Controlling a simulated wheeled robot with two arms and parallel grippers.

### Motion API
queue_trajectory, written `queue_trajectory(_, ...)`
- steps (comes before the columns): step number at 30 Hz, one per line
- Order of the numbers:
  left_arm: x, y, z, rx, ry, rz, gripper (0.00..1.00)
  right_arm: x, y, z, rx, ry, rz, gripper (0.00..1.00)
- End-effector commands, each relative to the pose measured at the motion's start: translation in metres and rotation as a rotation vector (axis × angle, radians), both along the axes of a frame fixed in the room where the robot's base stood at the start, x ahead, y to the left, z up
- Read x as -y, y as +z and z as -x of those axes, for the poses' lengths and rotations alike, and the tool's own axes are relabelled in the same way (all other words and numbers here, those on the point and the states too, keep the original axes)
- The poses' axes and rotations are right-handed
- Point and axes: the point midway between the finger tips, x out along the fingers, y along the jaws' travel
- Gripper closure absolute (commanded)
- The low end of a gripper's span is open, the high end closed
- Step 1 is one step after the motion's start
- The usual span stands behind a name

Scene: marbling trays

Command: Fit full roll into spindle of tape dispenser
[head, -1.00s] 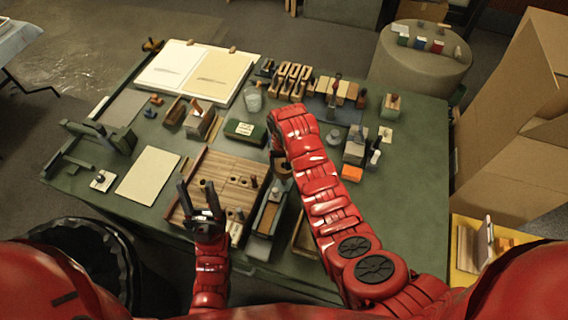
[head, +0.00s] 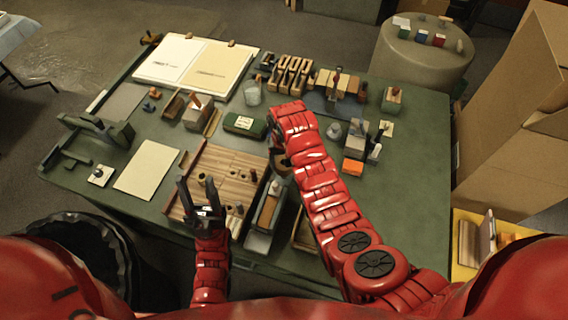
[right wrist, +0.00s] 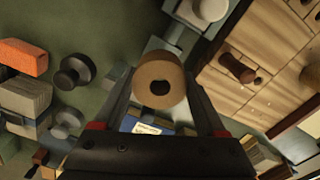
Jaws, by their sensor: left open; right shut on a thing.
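My right gripper (right wrist: 160,98) is shut on a brown tape roll (right wrist: 160,68), with its round hole facing the wrist camera. In the head view the roll (head: 281,164) shows partly, half hidden by my right arm, above the table. The long grey-green body nearer me looks like the tape dispenser (head: 262,228); a pale round part shows on it. In the right wrist view this pale part (right wrist: 207,10) is at the top edge, apart from the held roll. The spindle is not clearly visible. My left gripper (head: 197,184) is open and empty over the wooden tray.
The wooden tray (head: 190,160) with small dark pegs lies left of the dispenser. An orange block (head: 353,167) and a dark spool-like piece (right wrist: 73,76) stand to the right. A green box (head: 244,124) lies beyond the tray. The table's right side is fairly clear.

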Motion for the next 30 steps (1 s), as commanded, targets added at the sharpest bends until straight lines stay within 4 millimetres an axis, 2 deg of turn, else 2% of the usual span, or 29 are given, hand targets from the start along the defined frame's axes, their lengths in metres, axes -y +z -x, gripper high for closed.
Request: queue_trajectory(30,0.0000,-0.0068,0.0000,0.000,0.000,0.000,0.50,0.0005,0.0001,0.0000,0.000,-0.001,0.000,0.84)
